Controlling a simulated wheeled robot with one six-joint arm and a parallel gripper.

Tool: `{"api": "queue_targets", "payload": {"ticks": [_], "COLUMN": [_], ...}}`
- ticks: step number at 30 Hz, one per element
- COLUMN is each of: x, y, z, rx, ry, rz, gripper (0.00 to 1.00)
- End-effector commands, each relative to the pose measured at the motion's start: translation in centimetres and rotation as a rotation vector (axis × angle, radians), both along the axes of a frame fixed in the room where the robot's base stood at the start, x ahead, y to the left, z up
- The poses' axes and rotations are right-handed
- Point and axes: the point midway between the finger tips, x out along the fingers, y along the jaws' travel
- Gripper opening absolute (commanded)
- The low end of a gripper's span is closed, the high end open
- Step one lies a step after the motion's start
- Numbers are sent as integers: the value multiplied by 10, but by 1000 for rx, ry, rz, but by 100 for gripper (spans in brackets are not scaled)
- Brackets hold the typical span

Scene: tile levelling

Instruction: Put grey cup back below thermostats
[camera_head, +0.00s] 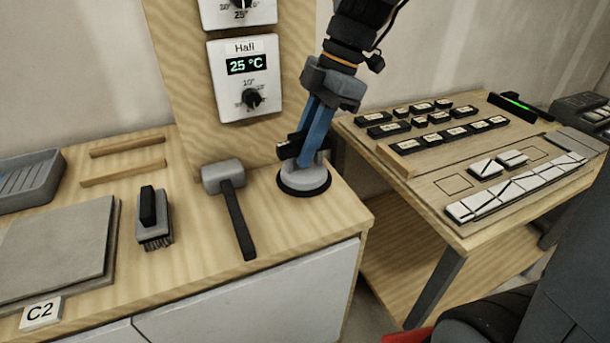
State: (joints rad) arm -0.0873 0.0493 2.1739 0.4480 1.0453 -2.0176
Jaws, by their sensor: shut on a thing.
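The grey cup (303,181), a round grey suction cup with a black rim, stands upright at the right end of the wooden bench. It appears to touch the bench top. My gripper (305,150) comes down from above with blue fingers and is shut on the cup's upper part, which the fingers partly hide. Two white thermostats are on an upright wooden board left of the gripper. The lower thermostat (246,80) is labelled "Hall" and reads 25 °C. The upper thermostat (236,14) is cut off by the picture's top edge. The cup is below and right of them.
A mallet (226,179) lies just left of the cup. Further left are a brush (153,218), wooden strips (124,160), a grey slab (60,245) and a grey tray (28,178). A second table (440,190) with tiles and black blocks stands right, across a gap.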

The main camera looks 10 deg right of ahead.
Motion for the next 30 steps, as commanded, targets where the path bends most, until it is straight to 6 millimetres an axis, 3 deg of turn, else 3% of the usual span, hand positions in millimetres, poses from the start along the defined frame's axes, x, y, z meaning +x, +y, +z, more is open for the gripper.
{"api": "queue_targets", "payload": {"ticks": [16, 28, 29, 30], "x": [0, 0, 0, 0], "y": [-1, -1, -1, -1], "z": [-57, -64, -63, -63], "rx": [0, 0, 0, 0], "ry": [1, -1, 0, 0], "rz": [-3, -2, -2, -2], "gripper": [0, 0, 22, 29]}}
